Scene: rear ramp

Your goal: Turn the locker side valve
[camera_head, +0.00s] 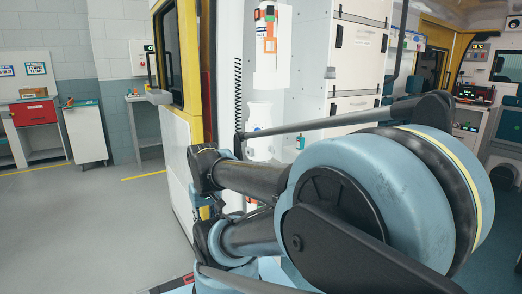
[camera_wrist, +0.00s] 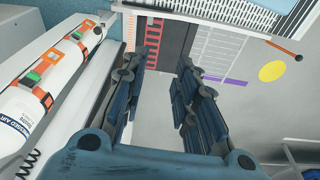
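I cannot clearly pick out the locker side valve in either view. A white cylinder with orange and green labels and a compressed air marking (camera_wrist: 42,84) lies along the left of the wrist view. A white cylinder with orange labels (camera_head: 268,45) hangs on the white locker side in the head view. My gripper (camera_wrist: 160,80) is open, with its two dark blue fingers apart and nothing between them. It is to the right of the labelled cylinder, apart from it. In the head view my arm hides the lower locker area, and I cannot make out the fingers there.
A white locker with black latches (camera_head: 357,55) stands beside the cylinder. A yellow-framed door (camera_head: 185,60) is to its left. A black coiled cord (camera_head: 238,95) hangs between them. The grey floor (camera_head: 100,225) at left is clear. A red drawer unit (camera_head: 35,113) stands far left.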

